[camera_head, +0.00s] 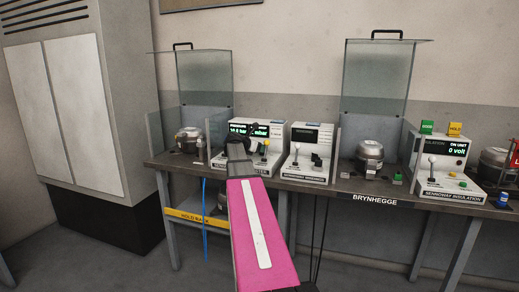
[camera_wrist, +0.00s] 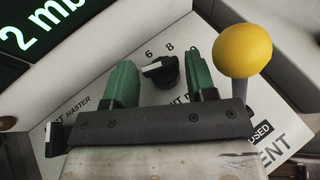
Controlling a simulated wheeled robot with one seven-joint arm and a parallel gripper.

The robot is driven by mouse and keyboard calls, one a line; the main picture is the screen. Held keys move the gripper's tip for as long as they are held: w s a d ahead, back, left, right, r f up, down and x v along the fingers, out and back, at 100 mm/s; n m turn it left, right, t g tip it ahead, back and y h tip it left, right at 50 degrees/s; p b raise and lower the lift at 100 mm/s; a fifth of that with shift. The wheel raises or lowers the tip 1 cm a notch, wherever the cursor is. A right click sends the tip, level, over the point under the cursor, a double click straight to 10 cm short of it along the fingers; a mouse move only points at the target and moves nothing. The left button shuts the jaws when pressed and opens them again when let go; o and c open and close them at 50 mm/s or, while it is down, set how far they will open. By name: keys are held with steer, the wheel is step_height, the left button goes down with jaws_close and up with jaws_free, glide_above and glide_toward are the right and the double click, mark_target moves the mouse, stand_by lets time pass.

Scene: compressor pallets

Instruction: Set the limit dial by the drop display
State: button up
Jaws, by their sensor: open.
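The limit dial (camera_wrist: 162,70) is a small black knob with a white mark, beside the printed numbers 6 and 8 in the wrist view. My gripper (camera_wrist: 160,62) is open, with one green finger on each side of the dial; whether they touch it cannot be told. In the head view, the tester's display (camera_head: 249,130) shows green figures too small to read surely. My gripper (camera_head: 238,142) is in front of that panel and hides part of it.
A lever with a yellow ball (camera_wrist: 243,50) stands close right of my gripper. A second console (camera_head: 307,147) is to the right on the bench (camera_head: 290,185). Clear guards (camera_head: 205,80) stand open around a compressor (camera_head: 190,138) at left and another (camera_head: 369,155) at right.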

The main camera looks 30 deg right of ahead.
steer(key=c, duration=0.6)
steer(key=shift+s+n+t, duration=0.25)
steer(key=shift+n+t, duration=0.15)
steer(key=shift+n+t+y, duration=0.3)
steer(key=shift+n+t, duration=0.2)
steer(key=shift+t, duration=0.1)
steer(key=shift+w, duration=0.1)
steer(key=o, duration=0.6)
